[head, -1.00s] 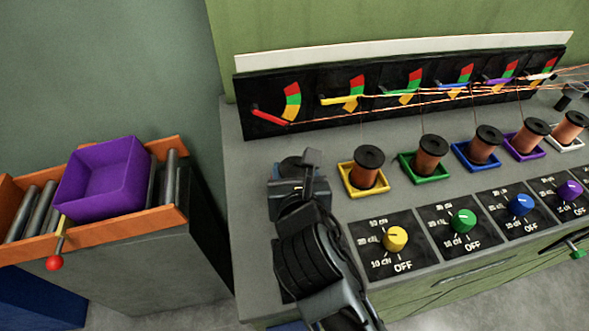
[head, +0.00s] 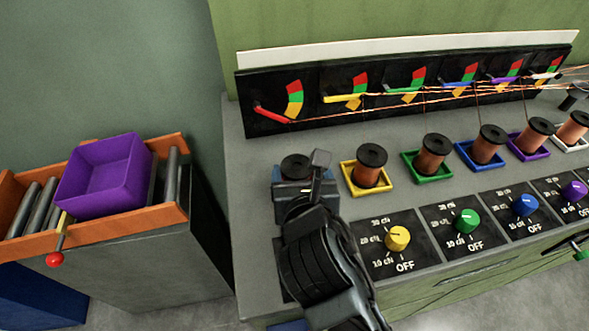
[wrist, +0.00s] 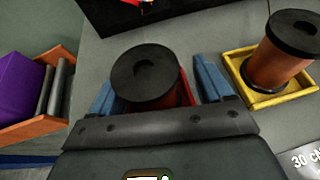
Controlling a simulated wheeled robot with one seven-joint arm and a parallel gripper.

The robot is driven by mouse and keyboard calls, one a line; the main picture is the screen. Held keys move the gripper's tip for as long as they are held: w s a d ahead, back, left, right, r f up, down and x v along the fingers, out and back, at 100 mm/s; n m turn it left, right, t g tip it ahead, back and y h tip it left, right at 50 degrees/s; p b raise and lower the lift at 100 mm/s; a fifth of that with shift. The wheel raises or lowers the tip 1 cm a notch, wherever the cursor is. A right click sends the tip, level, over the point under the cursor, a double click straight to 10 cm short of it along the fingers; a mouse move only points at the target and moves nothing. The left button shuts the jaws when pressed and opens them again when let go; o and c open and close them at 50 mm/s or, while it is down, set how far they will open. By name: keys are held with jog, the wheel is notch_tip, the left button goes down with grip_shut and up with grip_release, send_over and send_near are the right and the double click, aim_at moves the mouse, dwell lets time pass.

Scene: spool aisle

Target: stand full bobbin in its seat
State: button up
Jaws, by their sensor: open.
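A bobbin with a black top flange (wrist: 146,76) stands between my two blue fingers in the wrist view. In the head view its dark top (head: 296,164) shows just behind my gripper (head: 305,184). A bit of red seat (wrist: 186,94) shows beside the bobbin's lower part; most of the seat is hidden by the flange and my gripper. The bobbin looks upright, but how it meets the seat is hidden. My gripper (wrist: 158,92) is open, with a finger on each side of the bobbin and a visible gap at the right finger.
Copper bobbins stand in yellow (head: 366,178), green (head: 428,170), blue and purple seats to the right, with knobs in front. The gauge panel (head: 400,90) and wires run behind. A purple bin (head: 105,180) sits on an orange-sided roller stand at left.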

jog(key=v, duration=1.1)
jog(key=shift+a+r, duration=0.15)
jog(key=shift+a, duration=0.15)
jog(key=shift+a, duration=0.1)
dwell(0.8)
